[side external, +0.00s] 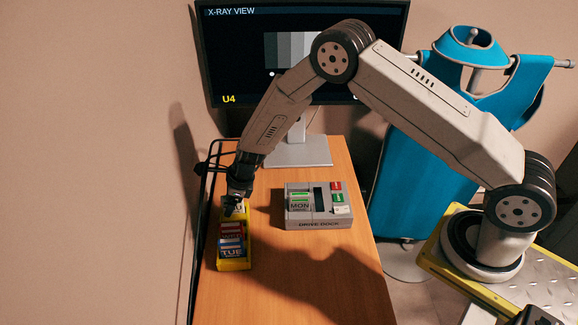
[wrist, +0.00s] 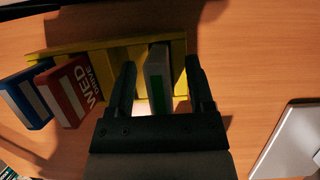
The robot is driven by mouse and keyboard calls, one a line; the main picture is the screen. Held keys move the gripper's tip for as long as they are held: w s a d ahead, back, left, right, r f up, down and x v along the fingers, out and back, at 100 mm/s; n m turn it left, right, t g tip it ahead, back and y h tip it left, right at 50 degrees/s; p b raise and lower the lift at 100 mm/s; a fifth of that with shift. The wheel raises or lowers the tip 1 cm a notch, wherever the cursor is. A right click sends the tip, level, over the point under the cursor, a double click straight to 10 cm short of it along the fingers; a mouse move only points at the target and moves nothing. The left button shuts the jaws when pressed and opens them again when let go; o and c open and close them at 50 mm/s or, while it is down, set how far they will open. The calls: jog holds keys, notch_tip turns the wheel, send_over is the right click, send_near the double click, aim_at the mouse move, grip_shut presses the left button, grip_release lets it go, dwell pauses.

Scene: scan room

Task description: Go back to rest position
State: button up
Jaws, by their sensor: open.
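My gripper (side external: 236,207) is low over the far end of the yellow rack (side external: 234,265) on the table. In the wrist view, my gripper (wrist: 160,64) is open, its fingers on either side of a grey drive with a green edge (wrist: 157,80). That drive stands in the rack; contact with the fingers is unclear. The red WED drive (side external: 231,231) and blue TUE drive (side external: 231,251) stand nearer the front of the rack. They also show at the left of the wrist view, red (wrist: 72,92) and blue (wrist: 26,98).
The grey drive dock (side external: 318,219) holds the MON drive (side external: 300,202) and has red and green buttons. A monitor (side external: 215,60) stands behind, reading X-RAY VIEW and U4. A blue apron (side external: 405,180) hangs on a stand at right. The table front is clear.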

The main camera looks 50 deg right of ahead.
jog(key=shift+o, duration=0.4)
jog(key=shift+r, duration=0.15)
jog(key=shift+r, duration=3.35)
jog(key=shift+s+d+r+n, duration=0.25)
jog(key=shift+r+n, duration=0.05)
jog(key=shift+r, duration=0.05)
jog(key=s+d+r+n+h, duration=0.1)
jog(key=s+d+r+n, duration=0.2)
jog(key=s+n, duration=0.5)
jog(key=s+d+r+n+h, duration=0.1)
jog(key=s+d+r+n, duration=0.3)
jog(key=s+n, duration=0.4)
jog(key=s+d+r+n+h, duration=0.1)
jog(key=s+d+r+n, duration=0.3)
jog(key=s+n, duration=0.4)
jog(key=shift+s+d+r+n, duration=0.15)
jog(key=shift+s+d+n, duration=0.05)
jog(key=shift+d+n, duration=0.6)
